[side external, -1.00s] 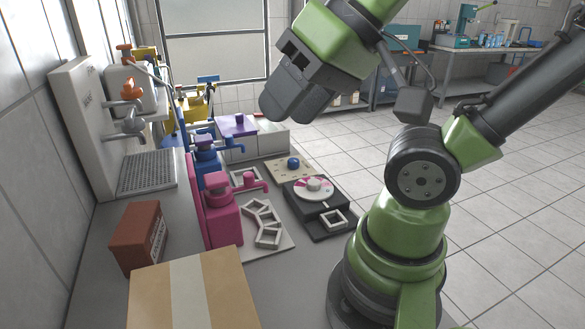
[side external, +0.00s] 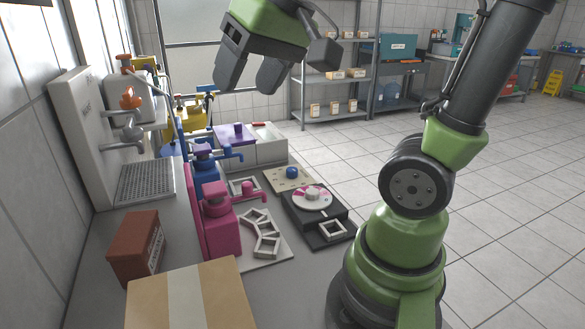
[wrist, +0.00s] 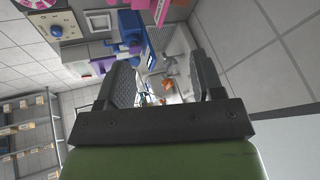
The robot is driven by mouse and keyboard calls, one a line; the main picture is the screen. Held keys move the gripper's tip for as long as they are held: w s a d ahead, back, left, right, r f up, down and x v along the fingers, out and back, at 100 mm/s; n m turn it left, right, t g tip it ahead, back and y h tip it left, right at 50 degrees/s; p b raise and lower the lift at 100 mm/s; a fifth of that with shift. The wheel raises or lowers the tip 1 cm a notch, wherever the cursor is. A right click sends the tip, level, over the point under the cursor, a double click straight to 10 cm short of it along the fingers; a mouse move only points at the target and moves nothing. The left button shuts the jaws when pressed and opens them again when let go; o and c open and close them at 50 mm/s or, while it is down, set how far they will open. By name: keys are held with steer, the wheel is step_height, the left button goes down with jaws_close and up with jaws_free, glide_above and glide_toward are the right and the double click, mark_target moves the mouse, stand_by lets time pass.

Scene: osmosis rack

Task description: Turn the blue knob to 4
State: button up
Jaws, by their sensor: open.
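The blue knob (side external: 292,172) is a small round dial on a beige plate (side external: 278,180) with dark dots, on the bench behind the black device. In the wrist view the blue knob (wrist: 56,30) shows at the upper left on its beige plate. My gripper (side external: 248,80) is open and empty, high above the bench and well clear of the knob. In the wrist view its two fingers stand apart, with nothing between them in the gripper (wrist: 162,78).
A black device with a white and pink dial (side external: 312,198) sits in front of the knob plate. Pink (side external: 219,222) and blue (side external: 207,172) pump-like units stand to the left. A cardboard box (side external: 190,295) and a brown box (side external: 137,247) are nearer. The air above the knob is clear.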

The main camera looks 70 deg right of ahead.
steer(key=w+d+f+m+g+h, duration=0.1)
steer(key=w+d+f+g, duration=0.1)
steer(key=w+d, duration=0.65)
steer(key=m+g, duration=0.2)
steer(key=g, duration=0.2)
glide_above(293, 170)
step_height(293, 170, down, 21)
steer(key=shift+w+d+f, duration=0.1)
steer(key=shift+d, duration=0.05)
step_height(293, 170, down, 9)
steer(key=shift+r, duration=0.1)
steer(key=c, duration=0.9)
